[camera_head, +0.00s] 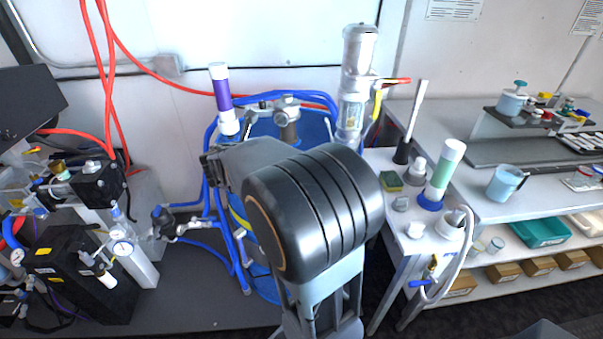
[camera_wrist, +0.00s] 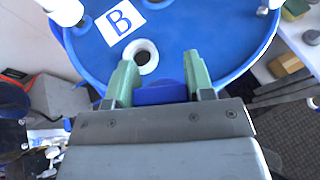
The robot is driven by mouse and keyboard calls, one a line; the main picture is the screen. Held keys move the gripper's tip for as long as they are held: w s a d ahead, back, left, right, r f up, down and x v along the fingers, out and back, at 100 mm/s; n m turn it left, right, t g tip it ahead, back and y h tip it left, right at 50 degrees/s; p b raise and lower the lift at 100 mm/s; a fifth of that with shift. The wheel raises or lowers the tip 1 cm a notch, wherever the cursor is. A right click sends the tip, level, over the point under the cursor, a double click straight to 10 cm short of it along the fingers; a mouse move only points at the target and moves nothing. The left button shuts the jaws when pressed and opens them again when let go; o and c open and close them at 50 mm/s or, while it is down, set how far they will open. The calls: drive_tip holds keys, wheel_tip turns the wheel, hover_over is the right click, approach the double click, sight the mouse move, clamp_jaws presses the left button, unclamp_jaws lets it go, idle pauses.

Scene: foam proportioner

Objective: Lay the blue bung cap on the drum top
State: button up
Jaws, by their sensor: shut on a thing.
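The blue bung cap (camera_wrist: 160,93) sits between the two green fingers of my gripper (camera_wrist: 160,78) in the wrist view, and the gripper is shut on it. Most of the cap is hidden by the gripper body. The blue drum top (camera_wrist: 95,62) lies beyond and below the fingers, with a white-ringed bung opening (camera_wrist: 143,56) just past the left fingertip. The gap between cap and drum top cannot be judged. In the head view my arm covers the gripper, the cap and much of the blue drum (camera_head: 316,126).
A white label marked B (camera_wrist: 120,20) is on the drum top. A clear-bodied pump (camera_head: 355,85) and a purple-banded tube (camera_head: 222,97) rise by the drum. Blue pipework (camera_head: 210,180) stands left of it. A white stand with a green-banded tube (camera_head: 445,170) is to the right.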

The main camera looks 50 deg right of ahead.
drive_tip(key=s+d+r+m+g+h+b, duration=0.1)
drive_tip(key=s+d+r+m+g+b, duration=0.1)
drive_tip(key=s+d+m+g, duration=0.45)
drive_tip(key=shift+n+t, duration=0.55)
drive_tip(key=shift+n, duration=0.3)
drive_tip(key=w+d+f, duration=0.1)
drive_tip(key=d+f, duration=0.1)
drive_tip(key=d, duration=0.2)
drive_tip(key=w+d+f, duration=0.2)
drive_tip(key=d+f, duration=0.1)
drive_tip(key=d, duration=0.1)
drive_tip(key=w+d+f, duration=0.2)
drive_tip(key=d+f, duration=0.1)
drive_tip(key=d, duration=0.1)
drive_tip(key=shift+w+f, duration=0.15)
drive_tip(key=shift+w, duration=0.05)
drive_tip(key=shift+w+d+f, duration=0.25)
drive_tip(key=shift+d+f, duration=0.05)
drive_tip(key=shift+f, duration=0.25)
wheel_tip(320, 180, down, 2)
drive_tip(key=shift+w+d+f, duration=0.1)
drive_tip(key=shift+d+f, duration=0.05)
drive_tip(key=shift+f, duration=0.55)
drive_tip(key=shift+f+b, duration=0.2)
drive_tip(key=shift+b, duration=0.15)
drive_tip(key=o, duration=0.9)
